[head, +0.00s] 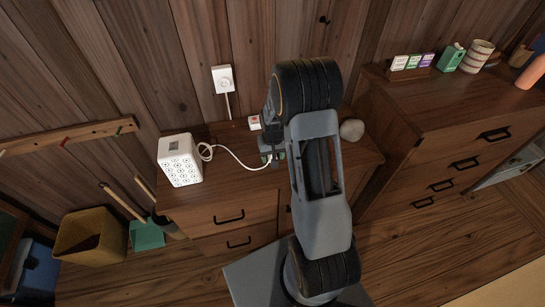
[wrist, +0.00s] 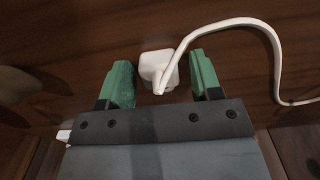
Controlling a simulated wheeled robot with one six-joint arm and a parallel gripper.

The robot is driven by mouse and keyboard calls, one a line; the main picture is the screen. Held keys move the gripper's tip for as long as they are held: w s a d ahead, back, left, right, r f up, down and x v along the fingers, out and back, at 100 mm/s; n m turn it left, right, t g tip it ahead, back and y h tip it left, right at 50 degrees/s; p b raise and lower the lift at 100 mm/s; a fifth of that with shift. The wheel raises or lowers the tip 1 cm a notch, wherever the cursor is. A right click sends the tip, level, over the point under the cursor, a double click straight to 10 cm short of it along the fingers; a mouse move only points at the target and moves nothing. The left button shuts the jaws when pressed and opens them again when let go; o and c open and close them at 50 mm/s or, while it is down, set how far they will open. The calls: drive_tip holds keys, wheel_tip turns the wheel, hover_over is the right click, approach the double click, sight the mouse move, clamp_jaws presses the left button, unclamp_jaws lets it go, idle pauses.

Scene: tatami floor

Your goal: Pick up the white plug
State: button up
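The white plug (wrist: 157,66) lies on the brown wooden cabinet top, with its white cord running off to the right in the wrist view. My gripper (wrist: 163,82) is open, its two green fingers on either side of the plug, with a gap visible on both sides. In the head view my gripper (head: 272,154) is low over the cabinet top, and my arm hides most of it. The plug itself is hidden or too small to tell there; the white cord (head: 236,156) leads from a white patterned box toward my gripper.
The white patterned box (head: 181,161) stands left on the cabinet (head: 232,198). A wall outlet (head: 223,80) is behind, with a small white block (head: 254,123) below it. A grey round stone (head: 352,130) sits to the right of my arm. A taller drawer chest (head: 450,115) stands right.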

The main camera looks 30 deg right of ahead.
drive_tip(key=c, duration=0.8)
drive_tip(key=shift+r, duration=0.15)
drive_tip(key=shift+r, duration=0.65)
drive_tip(key=s+a+r, duration=0.1)
drive_tip(key=s+r, duration=0.2)
drive_tip(key=s, duration=0.1)
drive_tip(key=s+a+r, duration=0.2)
drive_tip(key=s+r, duration=0.2)
drive_tip(key=s+a+r, duration=0.1)
drive_tip(key=s+r, duration=0.3)
drive_tip(key=s, duration=0.1)
drive_tip(key=shift+s+a+r+p, duration=0.1)
drive_tip(key=shift+a+r+p, duration=0.1)
drive_tip(key=shift+a+p, duration=0.1)
